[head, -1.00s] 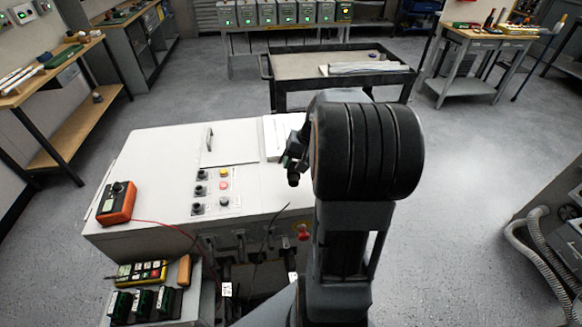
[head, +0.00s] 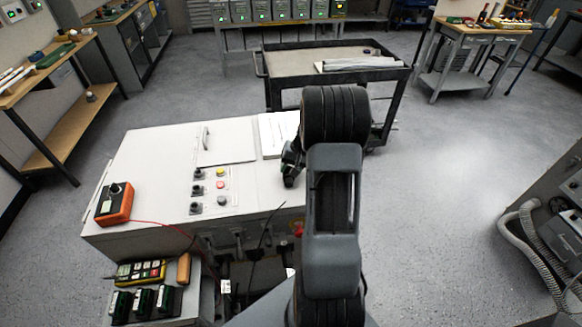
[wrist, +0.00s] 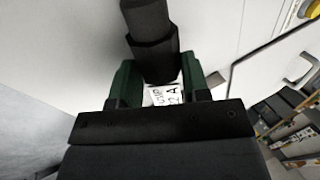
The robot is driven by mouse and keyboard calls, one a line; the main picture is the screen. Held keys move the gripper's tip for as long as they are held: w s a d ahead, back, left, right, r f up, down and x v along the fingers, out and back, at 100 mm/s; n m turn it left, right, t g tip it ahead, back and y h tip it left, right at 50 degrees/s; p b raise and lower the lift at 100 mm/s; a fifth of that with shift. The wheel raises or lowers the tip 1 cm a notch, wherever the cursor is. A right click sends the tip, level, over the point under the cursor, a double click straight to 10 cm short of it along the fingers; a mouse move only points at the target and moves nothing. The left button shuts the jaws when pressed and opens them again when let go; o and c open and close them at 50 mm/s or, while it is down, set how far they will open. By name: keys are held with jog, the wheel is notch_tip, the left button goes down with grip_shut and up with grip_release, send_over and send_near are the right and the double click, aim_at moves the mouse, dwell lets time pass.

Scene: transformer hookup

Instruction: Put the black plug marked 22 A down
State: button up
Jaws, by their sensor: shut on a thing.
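The black plug (wrist: 152,50) is held in my gripper (wrist: 160,85), which is shut on it between two green fingers. A white label on the plug shows a "2" and an "A" in the wrist view; the rest of its text is partly hidden. In the head view my gripper (head: 291,165) is small and dark, beside the white cabinet's (head: 150,160) right part, next to my arm. The plug is hard to make out there. I cannot tell from the head view whether the plug touches the cabinet top.
The cabinet top carries an orange meter (head: 115,203) with a red lead, a panel of buttons (head: 210,188) and white paper (head: 277,134). A black cart (head: 310,65) stands behind.

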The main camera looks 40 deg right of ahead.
jog(key=shift+f, duration=0.15)
jog(key=o, duration=1.1)
jog(key=v, duration=1.1)
jog(key=s+a+r+n+h, duration=0.1)
jog(key=s+a+r+n, duration=0.15)
jog(key=a, duration=0.55)
jog(key=s+a+r+n+h, duration=0.1)
jog(key=s+a+r, duration=0.15)
jog(key=a, duration=0.45)
jog(key=s+a+n, duration=0.1)
jog(key=s+a, duration=0.1)
jog(key=a, duration=0.1)
jog(key=s+a+n+t, duration=0.1)
jog(key=s+a, duration=0.2)
jog(key=s+a+n+h, duration=0.1)
jog(key=s+a+n, duration=0.1)
jog(key=s+a, duration=0.1)
jog(key=shift+r, duration=0.15)
